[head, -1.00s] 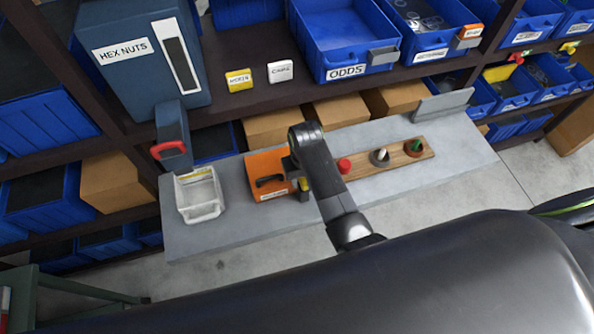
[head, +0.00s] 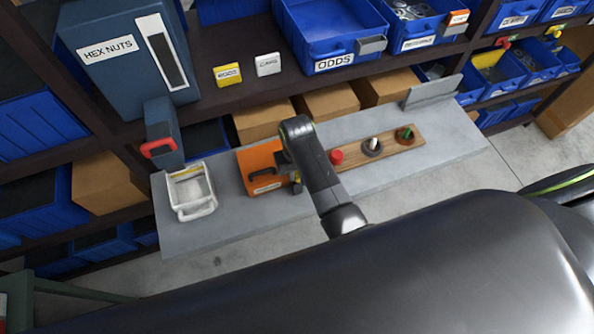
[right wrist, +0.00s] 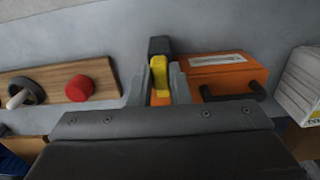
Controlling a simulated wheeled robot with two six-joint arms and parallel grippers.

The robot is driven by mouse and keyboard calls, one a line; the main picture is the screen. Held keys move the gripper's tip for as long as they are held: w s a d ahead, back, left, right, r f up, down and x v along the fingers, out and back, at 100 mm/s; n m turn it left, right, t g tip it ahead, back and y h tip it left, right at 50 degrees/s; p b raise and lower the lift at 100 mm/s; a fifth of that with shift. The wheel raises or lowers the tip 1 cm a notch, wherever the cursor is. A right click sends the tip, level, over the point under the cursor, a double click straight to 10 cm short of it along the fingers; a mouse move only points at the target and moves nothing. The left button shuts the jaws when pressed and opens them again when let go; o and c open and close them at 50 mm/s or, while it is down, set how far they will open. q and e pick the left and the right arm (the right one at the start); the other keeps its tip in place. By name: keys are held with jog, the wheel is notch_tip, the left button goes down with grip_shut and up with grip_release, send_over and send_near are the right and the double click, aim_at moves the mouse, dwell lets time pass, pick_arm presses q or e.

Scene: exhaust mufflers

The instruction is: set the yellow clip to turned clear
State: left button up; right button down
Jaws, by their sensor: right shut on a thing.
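The yellow clip (right wrist: 158,75) shows in the right wrist view, between the two fingers of my right gripper (right wrist: 158,88), at the end of the orange case. My right gripper is shut on it. A dark block (right wrist: 160,47) sits at the clip's far end. In the head view the orange case (head: 262,165), with a black handle, lies on the grey bench, and my right arm hides most of the clip. It also shows in the right wrist view (right wrist: 235,72). How far the clip is turned I cannot tell. My left gripper is not in view.
A white bin (head: 191,191) stands left of the case on the grey bench (head: 235,218). To the right, a wooden board (head: 390,147) carries a red knob (head: 336,156) and two round pieces. A blue hex-nut dispenser (head: 130,55) and blue bins stand behind.

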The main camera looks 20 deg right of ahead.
jog(key=m, duration=0.4)
jog(key=shift+w, duration=0.1)
jog(key=m, duration=0.4)
jog(key=shift+r+m, duration=0.1)
jog(key=shift+m, duration=0.2)
jog(key=m, duration=0.4)
jog(key=shift+m, duration=0.3)
jog(key=m, duration=0.4)
jog(key=shift+m, duration=0.3)
jog(key=c, duration=1.4)
grip_release()
jog(key=shift+o, duration=0.2)
